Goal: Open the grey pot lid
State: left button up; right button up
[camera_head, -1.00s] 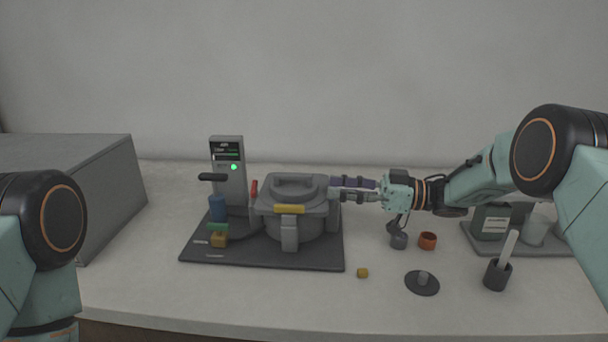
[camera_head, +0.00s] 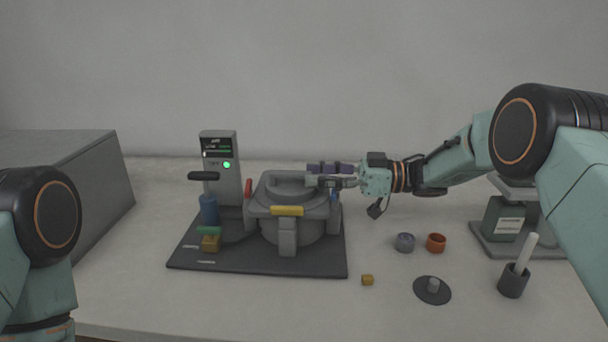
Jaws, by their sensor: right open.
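The grey pot (camera_head: 290,232) stands on a dark base plate (camera_head: 200,262) in the middle of the table. Its grey lid (camera_head: 262,197) sits on top, with a raised handle (camera_head: 285,180) and a yellow tab (camera_head: 287,211) at the front. My right gripper (camera_head: 310,175) is open and reaches in from the right, with its fingertips at the right end of the lid handle. Whether the fingers touch the handle cannot be told. My left gripper is out of view; only the left arm shows at the left edge.
A grey control column (camera_head: 228,170) with a green light stands behind the pot's left side. A large grey box (camera_head: 75,180) is at the left. Small cups (camera_head: 405,242), an orange ring (camera_head: 436,243), a yellow cube (camera_head: 367,280) and a dark disc (camera_head: 432,290) lie at the right.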

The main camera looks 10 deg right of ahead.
aim_at(303, 173)
jog(key=a, duration=0.3)
jog(key=shift+w+a, duration=0.15)
jog(key=shift+a, duration=0.1)
jog(key=shift+a+r, duration=0.15)
jog(key=shift+w+d+f, duration=0.2)
jog(key=shift+d, duration=0.1)
jog(key=shift+c, duration=0.2)
jog(key=shift+s+a+r, duration=0.15)
jog(key=shift+a, duration=0.1)
jog(key=c, duration=0.5)
jog(key=shift+d, duration=0.1)
grip_shut()
